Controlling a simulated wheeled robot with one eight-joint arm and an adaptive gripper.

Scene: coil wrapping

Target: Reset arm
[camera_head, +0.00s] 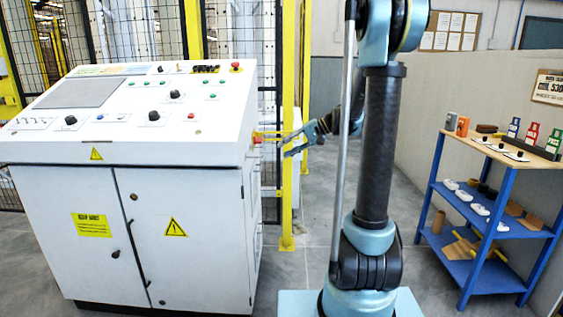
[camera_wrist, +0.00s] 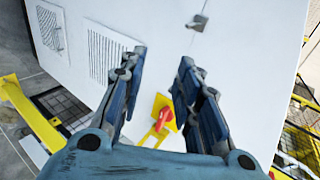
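My gripper (camera_wrist: 162,55) is open and empty in the wrist view, its two blue fingers apart. It faces the white side panel of a cabinet (camera_wrist: 240,25). A red rotary switch on a yellow plate (camera_wrist: 164,115) shows between and below the fingers; I cannot tell how far off it is. In the head view my gripper (camera_head: 288,146) reaches left from my arm, close to the right side of the control cabinet (camera_head: 130,240). My arm stands upright in front of the camera and hides part of the scene.
A blue shelf rack (camera_head: 470,217) with small items stands at the right by a grey wall. A yellow post (camera_head: 287,215) and mesh fence (camera_head: 145,30) stand behind the cabinet. The floor between my arm and the rack is clear.

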